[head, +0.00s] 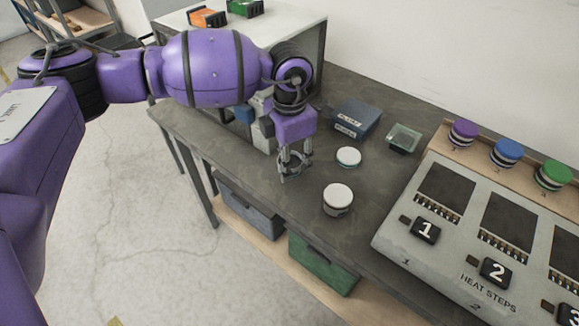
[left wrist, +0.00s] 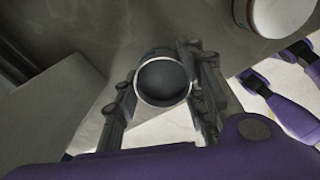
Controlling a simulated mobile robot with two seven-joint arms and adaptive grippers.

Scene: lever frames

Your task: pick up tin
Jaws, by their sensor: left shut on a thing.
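My left gripper (head: 292,172) is over the left front part of the dark workbench, pointing down. Its fingers are shut on a small round open tin (left wrist: 163,82), one finger on each side. The tin has a bright metal rim and a dark inside. In the head view the fingers mostly hide it, and I cannot tell whether it touches the bench. A white-topped round container (head: 338,196) stands just to the right; it also shows at the top right of the left wrist view (left wrist: 283,14).
A flat white disc (head: 348,157), a blue labelled box (head: 356,119) and a greenish clear dish (head: 403,138) are on the bench behind. A grey numbered panel (head: 470,234) fills the right, with purple, blue and green round pieces behind it. Drawers are below.

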